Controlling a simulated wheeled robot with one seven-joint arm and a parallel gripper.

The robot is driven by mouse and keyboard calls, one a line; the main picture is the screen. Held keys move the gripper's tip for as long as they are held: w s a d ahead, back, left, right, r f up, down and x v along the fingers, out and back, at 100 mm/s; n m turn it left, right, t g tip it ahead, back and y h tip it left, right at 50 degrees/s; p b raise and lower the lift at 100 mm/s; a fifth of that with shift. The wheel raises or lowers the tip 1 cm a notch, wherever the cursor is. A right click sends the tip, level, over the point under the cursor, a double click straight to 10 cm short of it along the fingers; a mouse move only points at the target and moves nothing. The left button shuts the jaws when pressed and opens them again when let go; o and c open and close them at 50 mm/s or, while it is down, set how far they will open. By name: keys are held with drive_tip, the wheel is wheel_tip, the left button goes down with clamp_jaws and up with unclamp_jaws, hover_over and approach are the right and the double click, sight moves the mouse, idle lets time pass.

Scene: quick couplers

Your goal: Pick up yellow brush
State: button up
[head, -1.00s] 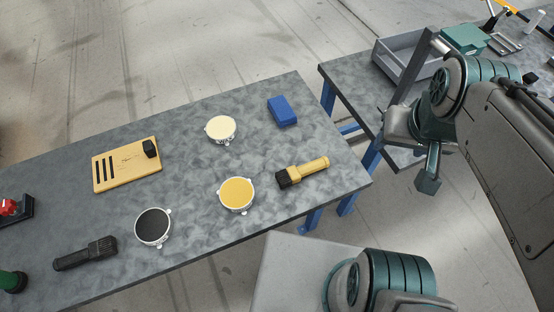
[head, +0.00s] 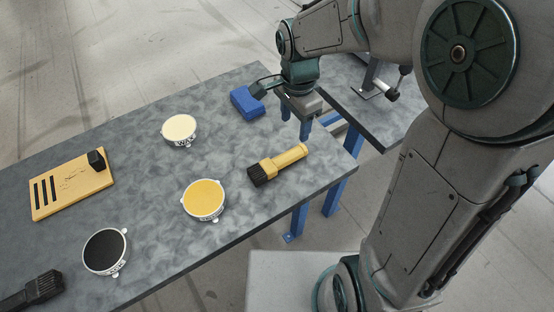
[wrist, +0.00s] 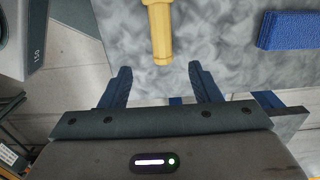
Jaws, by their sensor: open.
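The yellow brush (head: 278,165) lies on the grey table near its right end, with black bristles pointing left and its yellow handle toward the right. In the wrist view its handle (wrist: 160,30) hangs into the picture from the top, and its bristles are out of frame. My gripper (head: 306,124) is above the table's right end, beyond and above the handle's end. In the wrist view my gripper (wrist: 157,80) has its two blue fingers spread apart with nothing between them. The handle's end lies just ahead of the gap between the fingertips.
A blue block (head: 247,103) lies behind the brush. A yellow-topped round container (head: 204,200), a cream one (head: 180,130) and a black one (head: 105,250) stand to the left. A wooden board (head: 70,188) and a black brush (head: 32,291) are farther left. A second table (head: 350,85) adjoins at right.

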sight(293, 151)
wheel_tip(293, 151, down, 8)
drive_tip(key=shift+w+f, duration=0.2)
drive_tip(key=shift+f, duration=2)
drive_tip(key=c, duration=1.1)
